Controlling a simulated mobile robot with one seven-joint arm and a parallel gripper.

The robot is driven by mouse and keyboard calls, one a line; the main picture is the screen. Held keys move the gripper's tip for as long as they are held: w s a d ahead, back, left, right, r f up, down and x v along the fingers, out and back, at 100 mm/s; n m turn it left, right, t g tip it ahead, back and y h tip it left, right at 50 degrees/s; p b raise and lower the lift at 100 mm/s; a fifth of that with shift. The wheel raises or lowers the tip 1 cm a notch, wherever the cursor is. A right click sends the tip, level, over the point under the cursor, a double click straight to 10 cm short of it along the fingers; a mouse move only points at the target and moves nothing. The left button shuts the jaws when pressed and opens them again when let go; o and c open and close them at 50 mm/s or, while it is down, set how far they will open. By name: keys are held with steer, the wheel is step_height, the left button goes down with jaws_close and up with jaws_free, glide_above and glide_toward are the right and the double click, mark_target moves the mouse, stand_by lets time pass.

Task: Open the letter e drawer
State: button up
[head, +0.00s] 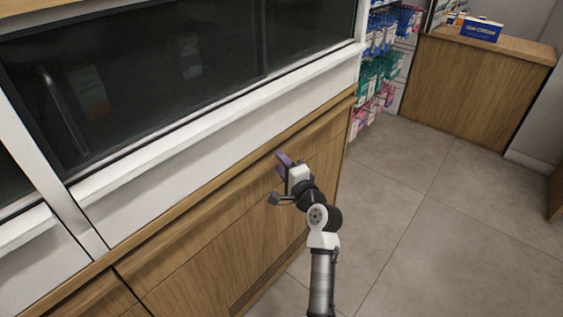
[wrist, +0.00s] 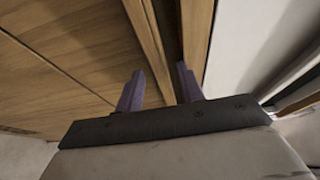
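The counter (head: 215,262) has wooden fronts below a white ledge, and no letter label is legible on them. A wooden front (head: 225,240) fills the middle of the counter below a recessed strip. My gripper (head: 279,178) is at the counter's upper front, toward its right end. In the wrist view my gripper (wrist: 158,78) shows two purple fingers apart, with nothing clearly held. A wooden edge (wrist: 150,45) and a dark groove beside it run between and beyond the fingertips. I cannot tell whether the fingers touch the wood.
A dark glass display (head: 150,75) stands above the ledge. Hanging packets (head: 380,70) are at the counter's far end. A wooden desk (head: 475,85) with a blue box (head: 481,28) stands at the back right. The tiled floor (head: 430,220) on the right is clear.

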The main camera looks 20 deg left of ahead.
steer(key=shift+w+a, duration=0.2)
jaws_close()
stand_by(0.3)
steer(key=s+d, duration=0.3)
steer(key=d, duration=0.7)
steer(key=s+d+b, duration=0.1)
steer(key=s+d, duration=0.3)
steer(key=d, duration=0.6)
steer(key=shift+s+d, duration=0.3)
